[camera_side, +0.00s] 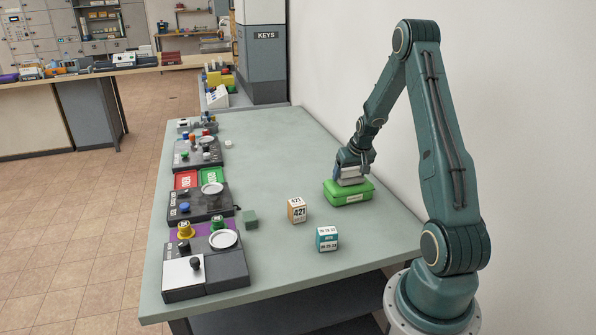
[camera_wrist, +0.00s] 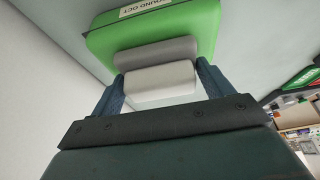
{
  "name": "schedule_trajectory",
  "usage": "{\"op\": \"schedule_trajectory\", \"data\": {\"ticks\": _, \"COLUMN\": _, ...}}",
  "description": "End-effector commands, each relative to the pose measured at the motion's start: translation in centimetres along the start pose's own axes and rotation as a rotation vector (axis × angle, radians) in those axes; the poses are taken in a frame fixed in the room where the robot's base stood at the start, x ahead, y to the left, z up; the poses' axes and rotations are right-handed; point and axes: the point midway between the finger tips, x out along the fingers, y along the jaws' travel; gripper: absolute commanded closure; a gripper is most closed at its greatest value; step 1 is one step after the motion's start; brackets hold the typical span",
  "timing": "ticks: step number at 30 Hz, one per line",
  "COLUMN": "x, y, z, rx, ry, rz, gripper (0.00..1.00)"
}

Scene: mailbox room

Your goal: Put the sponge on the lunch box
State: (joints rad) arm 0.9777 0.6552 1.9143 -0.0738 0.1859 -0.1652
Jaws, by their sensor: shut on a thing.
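The lunch box (camera_side: 348,193) is a green box with rounded corners and a white label on its side, standing on the table near the wall. It also shows at the top of the wrist view (camera_wrist: 195,35). My gripper (camera_side: 352,171) points down over the lunch box. It is shut on the sponge (camera_wrist: 160,84), a pale block with a white layer and a grey layer, held between the two fingers. In the side view the sponge (camera_side: 349,177) is right at the lid; I cannot tell whether it touches.
An orange-and-white cube (camera_side: 297,210), a teal-and-white cube (camera_side: 327,239) and a grey-green block (camera_side: 250,219) lie left of the lunch box. Control panels (camera_side: 205,268) with knobs line the table's left edge.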

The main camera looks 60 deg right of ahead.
Motion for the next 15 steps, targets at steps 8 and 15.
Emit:
{"op": "schedule_trajectory", "data": {"ticks": 8, "x": 0.26, "y": 0.00, "z": 0.11, "rx": 0.000, "ry": 0.000, "rz": 0.000, "gripper": 0.00}}
{"op": "schedule_trajectory", "data": {"ticks": 15, "x": 0.21, "y": 0.00, "z": 0.08, "rx": 0.000, "ry": 0.000, "rz": 0.000, "gripper": 0.00}}
